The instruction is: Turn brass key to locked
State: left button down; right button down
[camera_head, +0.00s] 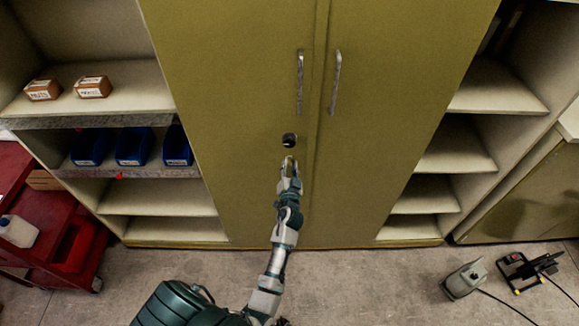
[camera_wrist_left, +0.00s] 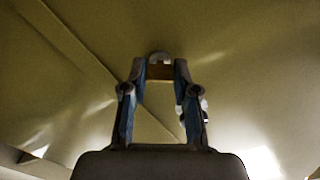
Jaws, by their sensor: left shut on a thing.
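My left gripper (camera_head: 289,164) reaches up in front of the left door of the olive cabinet (camera_head: 240,80). In the left wrist view its fingers (camera_wrist_left: 160,75) are shut on a small brass piece, the brass key (camera_wrist_left: 160,72). A pale grey rounded part (camera_wrist_left: 159,57) shows just past the fingertips. A black round lock (camera_head: 289,140) sits on the left door, just above the gripper in the head view. I cannot tell whether the key is in the lock. My right gripper is not in view.
Two vertical door handles (camera_head: 300,82) (camera_head: 336,82) stand above the lock. Open shelves with blue bins (camera_head: 134,147) and small boxes (camera_head: 93,87) are at left. A red cart (camera_head: 45,225) stands lower left.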

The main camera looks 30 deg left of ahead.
pick_arm(q)
jog(key=shift+f+m+p, duration=0.15)
jog(key=shift+m+p, duration=0.4)
jog(key=shift+m, duration=2.35)
jog(key=shift+f+m+p, duration=0.1)
jog(key=shift+m+p, duration=0.45)
jog(key=shift+m, duration=2.35)
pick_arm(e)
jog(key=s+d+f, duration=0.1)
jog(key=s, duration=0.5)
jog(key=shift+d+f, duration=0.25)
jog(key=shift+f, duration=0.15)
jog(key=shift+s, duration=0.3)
